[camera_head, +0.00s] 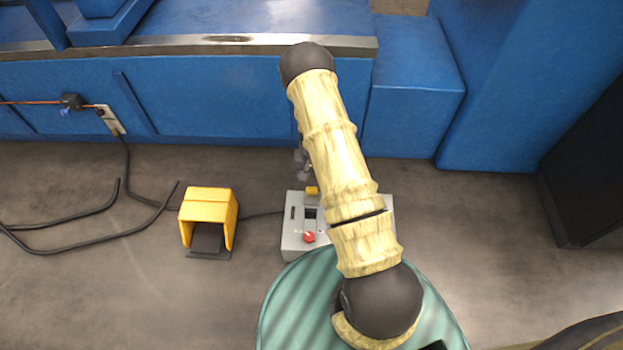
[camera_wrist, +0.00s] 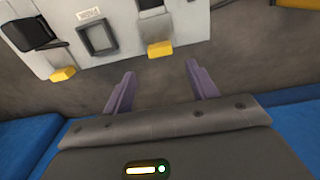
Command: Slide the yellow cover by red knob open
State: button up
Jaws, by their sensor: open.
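A grey control box (camera_head: 301,222) stands on the floor, partly hidden by my arm. Its red knob (camera_head: 309,237) is near the front edge, in line with a dark slot and a small yellow part (camera_head: 312,190) at the back edge. In the wrist view, the box's panel (camera_wrist: 120,20) has two yellow tabs, one at left (camera_wrist: 62,74) and one near the middle (camera_wrist: 160,48). The red knob is not in the wrist view. My gripper (camera_wrist: 158,68) is open and empty, its fingers apart from the middle tab and just below it in the picture.
A yellow hooded pedal (camera_head: 208,206) stands left of the box, with black cables (camera_head: 75,215) on the floor. A blue machine base (camera_head: 200,100) runs behind the box. Concrete floor is clear at right (camera_head: 480,215).

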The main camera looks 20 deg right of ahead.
notch_tip(320, 180, up, 10)
jog(key=p, duration=0.4)
jog(key=shift+r, duration=0.15)
jog(key=s+a+r+n+t+p, duration=0.1)
jog(key=s+a+r, duration=0.15)
jog(key=r, duration=0.75)
jog(key=s+a+r+n+p, duration=0.1)
jog(key=s+a+r+p, duration=0.15)
jog(key=r, duration=0.65)
jog(key=s+a+r+n+t+p, duration=0.2)
jog(key=s+r+n, duration=0.1)
jog(key=s+r, duration=1.1)
notch_tip(320, 180, up, 38)
jog(key=p, duration=3.8)
jog(key=shift+w+r, duration=0.15)
jog(key=shift+w, duration=0.15)
jog(key=shift+c, duration=0.5)
